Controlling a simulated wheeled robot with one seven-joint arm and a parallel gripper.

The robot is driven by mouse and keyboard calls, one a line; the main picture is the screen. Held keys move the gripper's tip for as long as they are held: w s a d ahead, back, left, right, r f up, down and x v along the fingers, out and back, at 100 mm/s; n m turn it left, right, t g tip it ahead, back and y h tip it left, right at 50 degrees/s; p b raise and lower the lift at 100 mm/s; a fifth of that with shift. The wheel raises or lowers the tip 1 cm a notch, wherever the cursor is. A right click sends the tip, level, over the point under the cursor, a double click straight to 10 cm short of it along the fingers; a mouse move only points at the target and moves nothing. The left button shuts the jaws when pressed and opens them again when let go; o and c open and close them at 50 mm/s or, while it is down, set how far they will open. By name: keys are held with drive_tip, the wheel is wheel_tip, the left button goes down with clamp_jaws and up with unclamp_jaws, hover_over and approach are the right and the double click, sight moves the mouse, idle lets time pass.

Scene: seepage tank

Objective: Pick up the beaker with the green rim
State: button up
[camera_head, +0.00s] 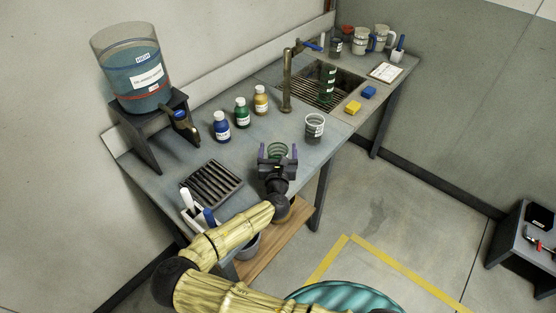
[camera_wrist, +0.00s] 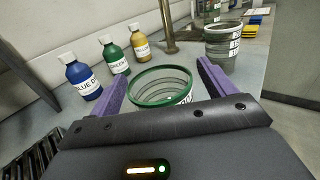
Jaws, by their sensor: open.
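The beaker with the green rim (camera_wrist: 162,87) stands on the bench between the two purple fingers of my gripper (camera_wrist: 165,85) in the wrist view. Its lower part is hidden behind the gripper body. In the head view the beaker (camera_head: 277,149) shows just beyond my gripper (camera_head: 277,155), partly covered by it. My gripper is open, with one finger on each side of the beaker. I cannot tell whether either finger touches it.
A clear beaker with a pale rim (camera_head: 314,127) stands to the right. Blue (camera_head: 221,126), green (camera_head: 242,113) and yellow (camera_head: 261,100) bottles stand to the left. A tap (camera_head: 288,80) rises behind, by the sink (camera_head: 347,86). A drain grate (camera_head: 211,185) lies at front left.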

drive_tip(key=shift+w, duration=0.85)
drive_tip(key=c, duration=1.4)
drive_tip(key=shift+c, duration=0.2)
drive_tip(key=shift+r, duration=0.25)
wheel_tip(320, 180, up, 10)
drive_tip(key=p, duration=0.6)
drive_tip(key=shift+f, duration=0.2)
